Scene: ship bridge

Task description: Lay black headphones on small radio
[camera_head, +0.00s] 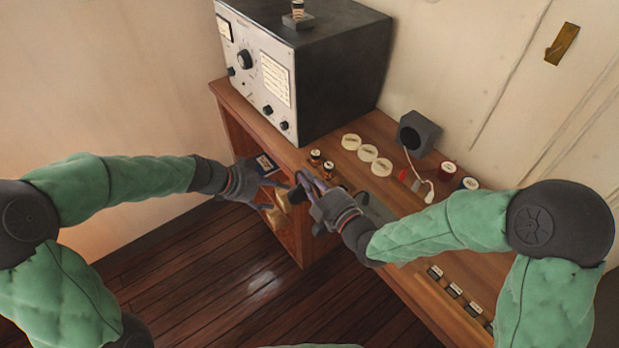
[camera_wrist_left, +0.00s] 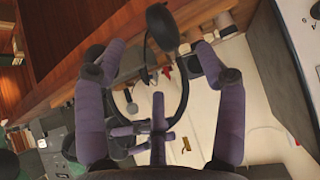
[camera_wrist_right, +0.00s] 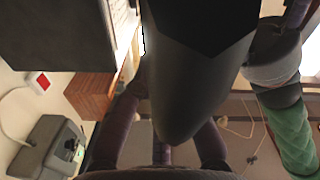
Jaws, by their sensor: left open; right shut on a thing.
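In the right wrist view a large dark shape, likely the headphones (camera_wrist_right: 195,70), fills the middle. My right gripper (camera_head: 312,188) is shut on the headphones. My left gripper (camera_head: 279,196) is open close beside them; I cannot tell whether it touches. A small grey box with a round speaker (camera_head: 420,133) stands at the back of the desk. I cannot tell whether it is the small radio.
A large radio set (camera_head: 300,65) stands on the wooden desk (camera_head: 335,165). A shelf under the desk holds a box (camera_head: 264,164). Small blocks line the right front edge (camera_head: 455,290).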

